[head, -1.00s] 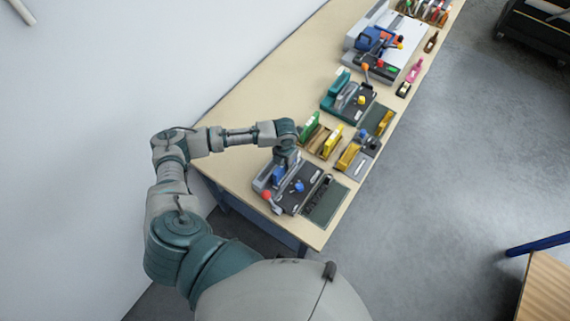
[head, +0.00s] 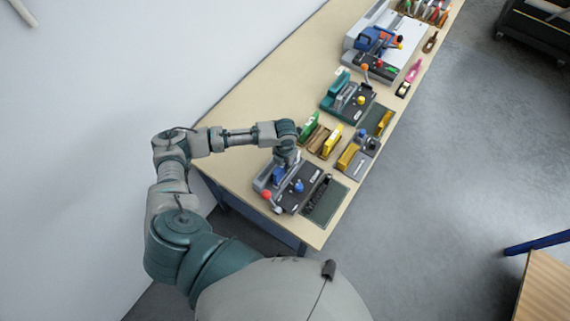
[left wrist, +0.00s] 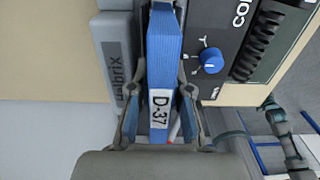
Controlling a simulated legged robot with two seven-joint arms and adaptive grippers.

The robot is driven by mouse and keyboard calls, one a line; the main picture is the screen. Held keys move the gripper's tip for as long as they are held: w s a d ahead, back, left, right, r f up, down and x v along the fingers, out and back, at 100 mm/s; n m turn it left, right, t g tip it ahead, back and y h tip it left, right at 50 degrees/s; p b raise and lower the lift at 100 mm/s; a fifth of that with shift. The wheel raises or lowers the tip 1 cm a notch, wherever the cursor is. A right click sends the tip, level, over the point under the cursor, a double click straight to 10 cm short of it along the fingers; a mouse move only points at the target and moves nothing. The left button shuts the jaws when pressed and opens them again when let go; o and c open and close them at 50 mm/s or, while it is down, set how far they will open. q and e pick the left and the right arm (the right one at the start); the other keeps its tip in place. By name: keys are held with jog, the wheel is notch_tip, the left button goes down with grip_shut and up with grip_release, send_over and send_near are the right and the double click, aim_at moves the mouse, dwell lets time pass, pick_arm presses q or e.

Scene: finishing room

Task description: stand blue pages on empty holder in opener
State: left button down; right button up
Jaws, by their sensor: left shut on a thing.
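The blue pages (left wrist: 166,50), a thick block labelled D-37, are between the two fingers of my left gripper (left wrist: 161,75), which is shut on them. In the head view my left gripper (head: 282,165) is over the nearest machine, the opener (head: 303,200), with a blue bit of the pages (head: 277,175) showing below it. The opener has a dark panel, a blue knob (head: 299,187) and a red-tipped lever (head: 267,195). The pages lie between its grey wall (left wrist: 117,50) and dark panel (left wrist: 222,30). The holder is hidden; I cannot tell whether the pages touch it. My right gripper is out of view.
A wooden rack with a green block (head: 309,126) and a yellow block (head: 332,140) stands just beyond the opener. A teal machine (head: 347,98) and a blue-handled machine (head: 375,40) stand farther along the table (head: 232,108). Bare tabletop lies left of them.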

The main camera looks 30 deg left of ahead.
pick_arm(q)
jog(key=shift+f, duration=0.5)
jog(key=c, duration=1.4)
grip_release()
jog(key=shift+o, duration=0.2)
notch_tip(320, 180, up, 3)
jog(key=p, duration=0.3)
jog(key=shift+r, duration=0.15)
jog(key=shift+r+p, duration=0.5)
jog(key=shift+r, duration=3.4)
